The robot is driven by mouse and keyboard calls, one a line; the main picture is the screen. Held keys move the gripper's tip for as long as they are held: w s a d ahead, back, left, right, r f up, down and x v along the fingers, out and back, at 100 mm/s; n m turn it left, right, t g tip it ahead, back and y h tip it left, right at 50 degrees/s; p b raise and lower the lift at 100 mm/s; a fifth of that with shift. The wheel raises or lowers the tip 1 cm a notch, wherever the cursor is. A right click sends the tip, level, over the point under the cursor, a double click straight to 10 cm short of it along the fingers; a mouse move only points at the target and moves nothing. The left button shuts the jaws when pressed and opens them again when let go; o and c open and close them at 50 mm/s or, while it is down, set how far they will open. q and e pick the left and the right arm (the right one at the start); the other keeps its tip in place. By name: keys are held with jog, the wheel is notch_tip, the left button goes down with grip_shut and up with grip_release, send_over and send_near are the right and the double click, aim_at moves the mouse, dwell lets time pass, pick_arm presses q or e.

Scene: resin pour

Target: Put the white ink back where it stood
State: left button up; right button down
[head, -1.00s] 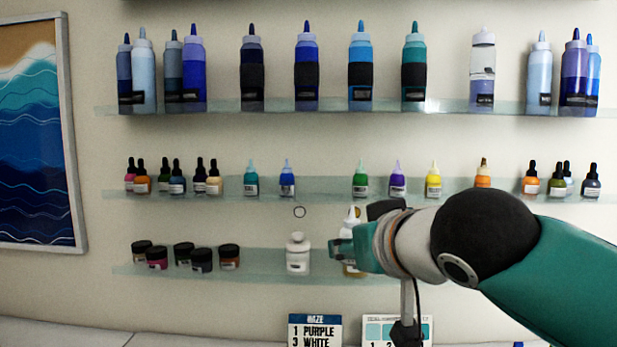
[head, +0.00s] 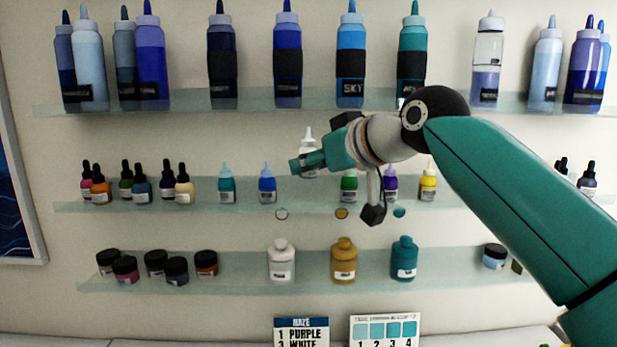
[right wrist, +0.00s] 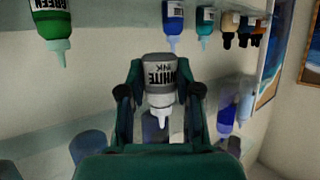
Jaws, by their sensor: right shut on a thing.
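The white ink (head: 308,143) is a small white bottle with a pointed tip, held upright in the head view. My right gripper (head: 306,161) is shut around its body at the height of the middle shelf (head: 130,207). It is in front of the space between the blue ink (head: 267,184) and the green ink (head: 349,187). In the right wrist view the white ink (right wrist: 159,75) appears upside down, with its label showing, between the fingers of the right gripper (right wrist: 160,105). My left gripper is out of view.
Purple (head: 390,183) and yellow (head: 428,184) inks stand right of the green one, and a teal ink (head: 227,184) left of the blue. Large bottles line the upper shelf (head: 185,102). White (head: 282,262), gold (head: 344,262) and teal (head: 404,260) bottles stand on the lower shelf.

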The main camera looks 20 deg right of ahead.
jog(key=w+f, duration=0.1)
jog(key=w, duration=0.1)
jog(key=w+d, duration=0.1)
jog(key=w, duration=0.1)
jog(key=w+d+f+p, duration=0.1)
jog(key=w, duration=0.1)
jog(key=shift+w+f, duration=0.3)
jog(key=shift+f, duration=0.05)
jog(key=shift+f+b, duration=0.6)
jog(key=shift+f, duration=1.35)
jog(key=shift+w+d+f, duration=0.1)
jog(key=shift+w+f, duration=0.1)
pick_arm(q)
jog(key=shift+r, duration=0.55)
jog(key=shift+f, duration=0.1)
pick_arm(e)
jog(key=shift+f, duration=0.1)
jog(key=c, duration=0.8)
grip_release()
